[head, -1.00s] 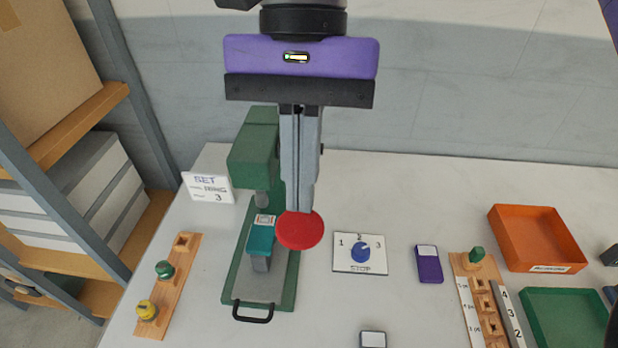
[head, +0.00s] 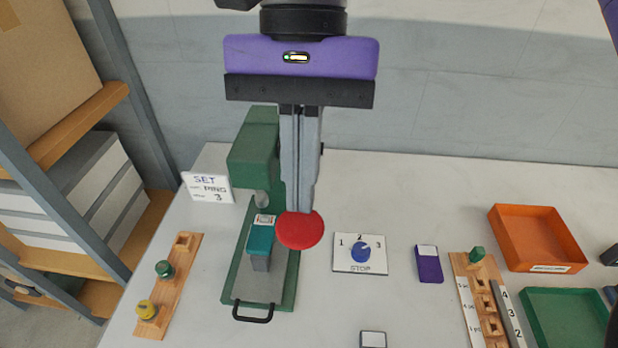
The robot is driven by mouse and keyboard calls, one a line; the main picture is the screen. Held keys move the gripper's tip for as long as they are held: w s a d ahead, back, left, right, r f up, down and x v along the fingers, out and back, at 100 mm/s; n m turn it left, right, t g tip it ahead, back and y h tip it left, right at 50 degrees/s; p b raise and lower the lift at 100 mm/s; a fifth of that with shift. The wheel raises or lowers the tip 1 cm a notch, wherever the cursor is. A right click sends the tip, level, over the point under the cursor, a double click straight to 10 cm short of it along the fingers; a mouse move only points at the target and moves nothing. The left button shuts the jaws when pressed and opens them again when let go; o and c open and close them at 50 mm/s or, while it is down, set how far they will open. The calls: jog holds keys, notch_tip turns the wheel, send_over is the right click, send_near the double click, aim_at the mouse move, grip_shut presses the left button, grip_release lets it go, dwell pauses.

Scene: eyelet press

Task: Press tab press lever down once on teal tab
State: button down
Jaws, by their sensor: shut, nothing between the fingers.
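The green tab press (head: 252,158) stands on the left part of the table. Its lever ends in a round red pad (head: 300,231). The teal tab (head: 260,238) lies on a grey support on the press bed, below the press head, with a pale label at its far end. My gripper (head: 300,211) is shut and empty, pointing down. Its fingertips are at the far edge of the red pad and look close to or touching it; I cannot tell which. The lever's arm is hidden behind my fingers.
A dial plate (head: 360,267) lies right of the press, with a purple tab (head: 429,264) beyond it. A wooden peg strip (head: 170,290) lies left. A sign (head: 208,187) stands behind. Orange (head: 537,238) and green (head: 566,315) trays are at right.

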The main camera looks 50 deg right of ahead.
aim_at(301, 223)
jog(key=shift+b+x, duration=1.3)
jog(key=shift+x, duration=0.2)
jog(key=shift+f, duration=0.1)
jog(key=shift+b+x, duration=1.25)
jog(key=shift+x, duration=0.05)
jog(key=shift+b+x, duration=1.35)
jog(key=shift+x, duration=0.1)
